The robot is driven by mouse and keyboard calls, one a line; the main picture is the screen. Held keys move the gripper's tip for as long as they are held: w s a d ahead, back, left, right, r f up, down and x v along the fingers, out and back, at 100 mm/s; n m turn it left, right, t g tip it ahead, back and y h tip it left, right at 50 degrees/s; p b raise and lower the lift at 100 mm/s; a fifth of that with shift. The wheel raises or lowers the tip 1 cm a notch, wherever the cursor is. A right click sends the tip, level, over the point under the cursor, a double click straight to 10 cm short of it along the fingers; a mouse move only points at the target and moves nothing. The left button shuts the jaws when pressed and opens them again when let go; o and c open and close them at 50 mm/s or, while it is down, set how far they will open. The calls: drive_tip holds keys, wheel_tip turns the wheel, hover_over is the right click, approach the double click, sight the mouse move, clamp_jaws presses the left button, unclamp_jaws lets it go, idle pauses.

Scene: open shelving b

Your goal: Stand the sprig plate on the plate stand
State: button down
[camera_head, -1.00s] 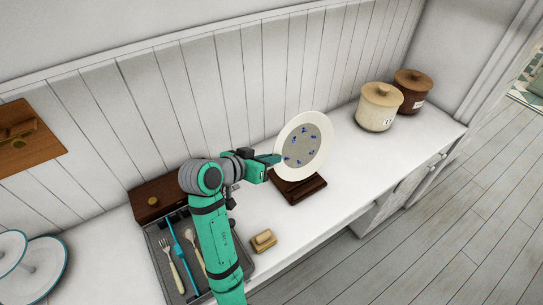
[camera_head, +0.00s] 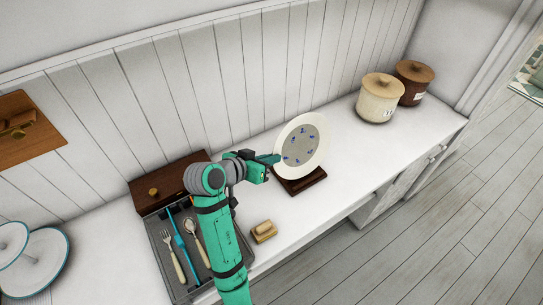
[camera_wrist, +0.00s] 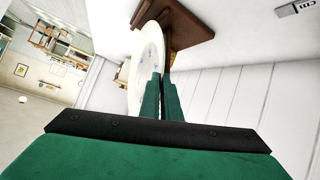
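The sprig plate (camera_head: 302,146) is cream-rimmed with a grey centre and small blue sprigs. It stands nearly upright at the dark wooden plate stand (camera_head: 300,182), its lower edge at the stand. My gripper (camera_head: 276,159) is at the plate's left edge. In the wrist view, my gripper's two green fingers (camera_wrist: 161,97) are close together with the plate's rim (camera_wrist: 140,70) at their tips. The stand (camera_wrist: 178,25) shows beyond, against the plate's edge. Whether the plate's foot is fully seated in the stand is hard to tell.
A cream canister (camera_head: 379,98) and a brown canister (camera_head: 412,82) stand at the back right. A grey cutlery tray (camera_head: 163,257), a wooden box (camera_head: 170,181) and a small wooden block (camera_head: 263,231) are to the left.

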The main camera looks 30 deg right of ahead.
drive_tip(key=shift+w+f+g, duration=0.3)
drive_tip(key=shift+w+f, duration=0.25)
drive_tip(key=shift+f, duration=0.2)
drive_tip(key=shift+n, duration=0.3)
